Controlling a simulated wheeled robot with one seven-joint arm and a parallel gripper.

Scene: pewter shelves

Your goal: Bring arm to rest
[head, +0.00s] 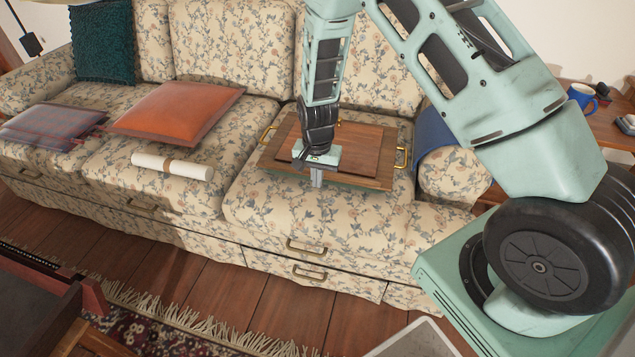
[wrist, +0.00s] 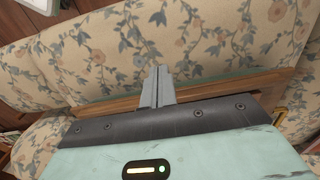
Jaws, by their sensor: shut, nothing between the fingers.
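My gripper (head: 316,178) is shut and empty. In the head view it points down in front of a wooden tray (head: 375,182) with brass handles on the right seat of the floral sofa (head: 240,207). My arm reaches in from the right and bends down over the tray. In the wrist view my closed fingers (wrist: 157,85) show against the floral cloth, with the tray's wooden edge (wrist: 215,95) behind them. I cannot tell whether the fingertips touch the tray or the seat.
A side table (head: 590,128) with a blue mug (head: 581,97) stands at right. A dark wooden piece (head: 40,305) is at lower left.

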